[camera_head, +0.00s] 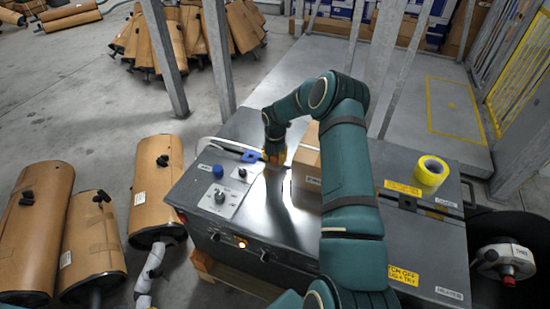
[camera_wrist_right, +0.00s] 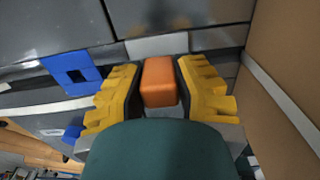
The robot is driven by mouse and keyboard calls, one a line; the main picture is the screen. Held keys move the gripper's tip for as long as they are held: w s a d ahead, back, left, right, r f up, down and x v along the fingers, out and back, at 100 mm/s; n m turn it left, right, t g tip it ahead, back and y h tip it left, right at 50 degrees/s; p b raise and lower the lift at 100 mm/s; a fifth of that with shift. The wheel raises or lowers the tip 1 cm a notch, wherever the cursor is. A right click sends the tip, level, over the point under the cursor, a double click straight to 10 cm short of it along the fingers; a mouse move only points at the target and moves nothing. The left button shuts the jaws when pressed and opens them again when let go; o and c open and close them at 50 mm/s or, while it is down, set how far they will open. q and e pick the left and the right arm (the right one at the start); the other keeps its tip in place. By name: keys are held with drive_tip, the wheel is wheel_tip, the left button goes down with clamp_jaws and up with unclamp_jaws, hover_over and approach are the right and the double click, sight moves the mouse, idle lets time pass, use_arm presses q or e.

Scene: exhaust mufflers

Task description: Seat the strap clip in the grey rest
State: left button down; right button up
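The strap clip, an orange block (camera_wrist_right: 159,82), sits between the yellow fingers of my right gripper (camera_wrist_right: 160,88) in the right wrist view. Both dark finger pads lie against its sides, so the gripper looks shut on it. In the head view the right gripper (camera_head: 274,154) is low over the dark metal bench top, and the clip cannot be told apart from the fingers. A light grey piece (camera_wrist_right: 157,46), apparently the grey rest, shows just beyond the clip. I cannot tell whether they touch. My left gripper is not in view.
A blue holder (camera_wrist_right: 72,72) with a square opening is left of the right gripper. A cardboard box (camera_head: 307,160) stands close on its right. A yellow tape roll (camera_head: 431,171) lies on the bench (camera_head: 262,215). Brown mufflers (camera_head: 92,240) stand left of the bench.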

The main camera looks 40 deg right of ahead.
drive_tip(key=o, duration=0.4)
drive_tip(key=shift+r, duration=0.1)
wheel_tip(320, 180, up, 12)
drive_tip(key=shift+f, duration=0.1)
idle(0.8)
